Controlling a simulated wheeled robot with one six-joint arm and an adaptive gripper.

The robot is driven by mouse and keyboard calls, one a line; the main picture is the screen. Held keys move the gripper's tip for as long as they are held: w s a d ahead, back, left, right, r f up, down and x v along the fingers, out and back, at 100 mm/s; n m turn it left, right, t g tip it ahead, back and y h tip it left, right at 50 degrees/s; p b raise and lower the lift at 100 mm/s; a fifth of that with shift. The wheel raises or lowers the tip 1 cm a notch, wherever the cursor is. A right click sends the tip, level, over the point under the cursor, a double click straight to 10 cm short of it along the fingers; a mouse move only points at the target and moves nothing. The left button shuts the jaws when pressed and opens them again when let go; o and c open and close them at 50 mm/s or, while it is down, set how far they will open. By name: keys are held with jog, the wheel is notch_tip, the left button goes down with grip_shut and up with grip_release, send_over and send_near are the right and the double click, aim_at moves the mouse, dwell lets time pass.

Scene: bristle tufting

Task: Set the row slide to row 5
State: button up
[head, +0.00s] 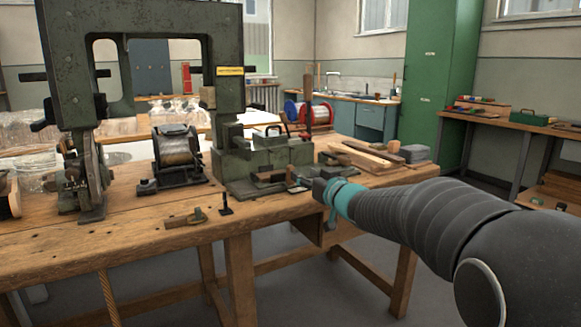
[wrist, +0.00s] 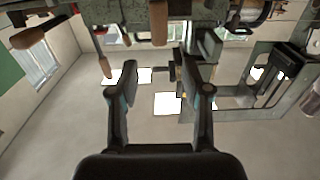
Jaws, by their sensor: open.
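The green tufting machine (head: 262,160) stands on the wooden workbench (head: 130,235). Its low base carries dark, flat slide parts (head: 268,182) at the front; I cannot tell which part is the row slide, and no row marks are readable. My gripper (head: 322,190) is at the bench's front right edge, close in front of these parts in the head view. Its fingers are largely hidden there by my wrist. In the wrist view, which is upside down, my gripper (wrist: 163,72) has its two fingers spread apart with nothing held between them. Machine parts (wrist: 160,25) hang beyond the fingertips.
A wire spool (head: 176,150) stands left of the base. Wooden strips (head: 365,158) lie to the right. The machine's tall frame (head: 75,60) rises at left.

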aim_at(292, 167)
jog(key=x, duration=0.8)
jog(key=shift+w+a+p, duration=0.25)
jog(key=shift+p, duration=0.1)
grip_shut()
